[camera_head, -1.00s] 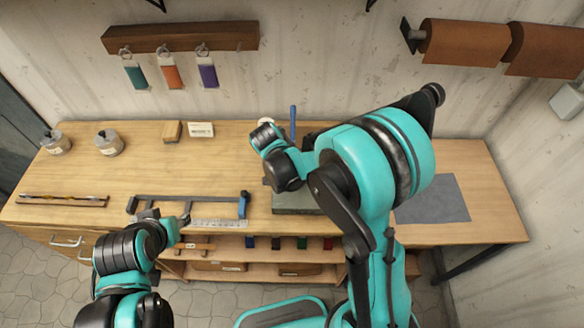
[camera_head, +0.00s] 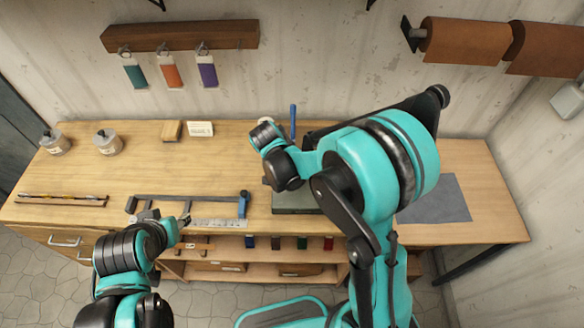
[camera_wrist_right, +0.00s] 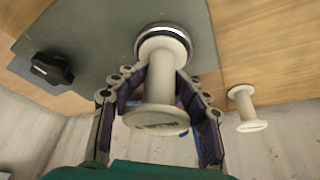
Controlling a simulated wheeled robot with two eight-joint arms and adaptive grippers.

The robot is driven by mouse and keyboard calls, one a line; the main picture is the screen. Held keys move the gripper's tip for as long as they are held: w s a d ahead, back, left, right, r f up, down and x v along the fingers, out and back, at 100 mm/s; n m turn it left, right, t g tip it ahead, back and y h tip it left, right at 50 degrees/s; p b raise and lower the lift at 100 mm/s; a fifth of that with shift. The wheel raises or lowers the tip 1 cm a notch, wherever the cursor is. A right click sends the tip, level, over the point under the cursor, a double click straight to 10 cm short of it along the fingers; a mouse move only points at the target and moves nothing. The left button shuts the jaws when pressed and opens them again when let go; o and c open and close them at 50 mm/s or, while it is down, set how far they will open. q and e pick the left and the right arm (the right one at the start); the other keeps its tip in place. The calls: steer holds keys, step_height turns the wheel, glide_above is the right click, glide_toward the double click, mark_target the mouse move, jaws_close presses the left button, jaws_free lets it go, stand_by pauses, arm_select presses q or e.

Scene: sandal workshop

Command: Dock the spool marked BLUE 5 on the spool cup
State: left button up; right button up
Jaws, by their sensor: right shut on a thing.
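In the right wrist view my right gripper (camera_wrist_right: 158,100) is shut on a pale spool (camera_wrist_right: 160,85), with a finger on each side. Dark marking on its near flange is too small to read. The spool's far end meets the round spool cup (camera_wrist_right: 176,30), which has a dark and bright ring, on a grey-green plate (camera_wrist_right: 105,30). I cannot tell whether it is fully seated. In the head view my right arm hides the gripper and spool. My left gripper (camera_head: 184,221) is near the bench's front edge, its jaws unclear.
A second pale spool (camera_wrist_right: 243,105) stands on the bench beside the plate. A black knob (camera_wrist_right: 51,68) sits on the plate. A metal frame with a blue handle (camera_head: 242,205) lies near my left gripper. The bench's left middle (camera_head: 140,175) is clear.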

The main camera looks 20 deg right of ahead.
steer(key=shift+f+b, duration=0.5)
steer(key=shift+f, duration=0.1)
steer(key=o, duration=0.9)
steer(key=shift+p+v, duration=3.6)
steer(key=shift+v, duration=1.9)
steer(key=shift+d, duration=0.1)
steer(key=s+d+f+n+t+y+b, duration=0.1)
steer(key=s+d+f+n+b, duration=0.1)
steer(key=s+n+b, duration=0.1)
steer(key=s+d+f+n+t+y+b, duration=0.1)
steer(key=s+d+n+t+b, duration=0.1)
steer(key=s+n+b, duration=0.2)
steer(key=s+d+f+n+t+y+b, duration=0.1)
steer(key=s+d+f+n+b, duration=0.1)
steer(key=s+n+b, duration=0.2)
steer(key=shift+s+d+f+t+y+b, duration=0.1)
steer(key=shift+s+f+t+y+b, duration=0.1)
steer(key=shift+s+b, duration=0.95)
steer(key=shift+s+f+t+y+b, duration=0.15)
steer(key=shift+s+b, duration=0.45)
steer(key=shift+b, duration=1.15)
